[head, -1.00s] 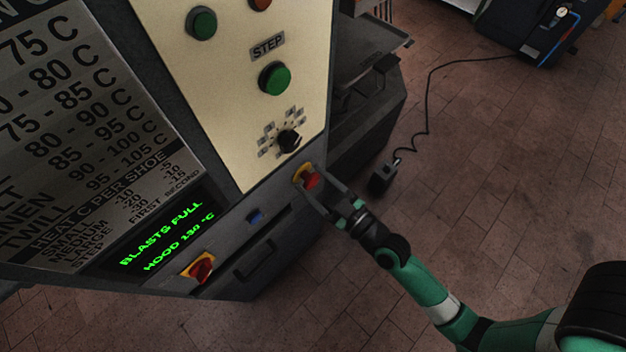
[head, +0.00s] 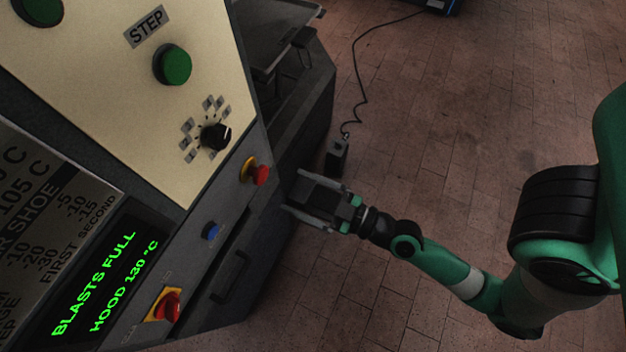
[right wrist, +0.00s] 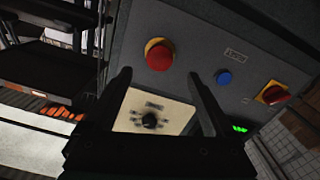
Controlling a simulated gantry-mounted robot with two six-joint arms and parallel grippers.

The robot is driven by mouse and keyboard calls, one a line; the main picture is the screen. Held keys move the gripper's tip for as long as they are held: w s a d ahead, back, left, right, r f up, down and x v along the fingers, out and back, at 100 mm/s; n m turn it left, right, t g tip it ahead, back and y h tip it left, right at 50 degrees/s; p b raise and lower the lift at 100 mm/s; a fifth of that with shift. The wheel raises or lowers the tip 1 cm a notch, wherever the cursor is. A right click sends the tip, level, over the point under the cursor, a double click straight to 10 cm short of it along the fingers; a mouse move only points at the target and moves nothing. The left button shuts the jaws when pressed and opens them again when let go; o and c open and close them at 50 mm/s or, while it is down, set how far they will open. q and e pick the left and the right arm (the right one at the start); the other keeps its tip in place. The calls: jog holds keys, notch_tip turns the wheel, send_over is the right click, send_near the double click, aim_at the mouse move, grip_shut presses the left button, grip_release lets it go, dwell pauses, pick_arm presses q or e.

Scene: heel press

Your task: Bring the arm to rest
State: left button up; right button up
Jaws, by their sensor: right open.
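My right gripper (head: 300,198) is open and empty in the head view. It is clear of the machine's front edge, to the right of a red mushroom button (head: 262,175) on a yellow collar. In the right wrist view its two dark fingers (right wrist: 158,82) stand apart with nothing between them. The red button (right wrist: 159,56) shows beyond the fingers in that view. The right arm reaches in from the right side of the head view. My left gripper is not in view.
The machine panel (head: 150,105) fills the left, with a green STEP button (head: 173,64), a black knob (head: 216,136), a blue button (head: 210,231) and a red switch (head: 166,307). The display (head: 97,285) reads BLASTS FULL, HOOD 130 °C. A pedal box (head: 337,157) with a cable stands on open tiled floor.

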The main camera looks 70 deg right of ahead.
pick_arm(q)
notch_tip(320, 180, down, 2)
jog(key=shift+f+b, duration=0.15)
jog(key=shift+b, duration=0.55)
pick_arm(e)
jog(key=s, duration=0.2)
jog(key=shift+s+a, duration=0.15)
jog(key=shift+s, duration=0.25)
